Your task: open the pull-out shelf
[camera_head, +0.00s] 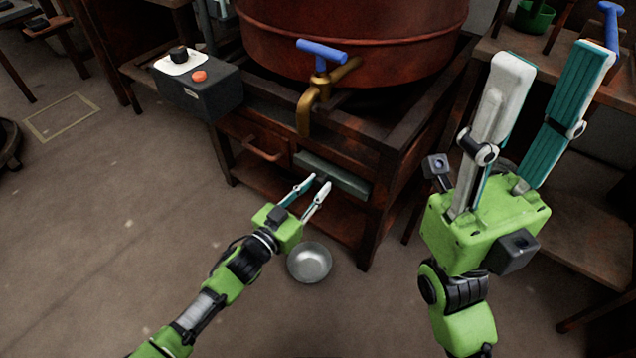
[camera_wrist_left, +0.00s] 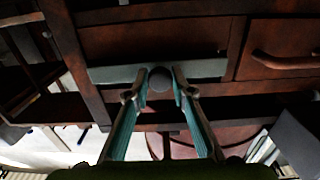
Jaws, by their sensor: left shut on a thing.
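The pull-out shelf (camera_head: 345,178) shows as a grey-green front board in the wooden stand under the red vat. It looks about level with the frame around it. Its round dark knob (camera_wrist_left: 160,78) is in the middle of the left wrist view, against the grey-green board (camera_wrist_left: 208,68). My left gripper (camera_head: 319,181) has its fingers on both sides of the knob and is shut on it. In the head view the fingers largely hide the knob. My right gripper (camera_head: 552,55) is raised at the right, wide open and empty, away from the stand.
A wooden drawer with a bar handle (camera_head: 262,150) is left of the shelf. A brass tap with a blue handle (camera_head: 321,50) hangs above. A metal bowl (camera_head: 310,263) is below my left gripper. A dark control box (camera_head: 199,88) juts out left. The floor in front is mostly clear.

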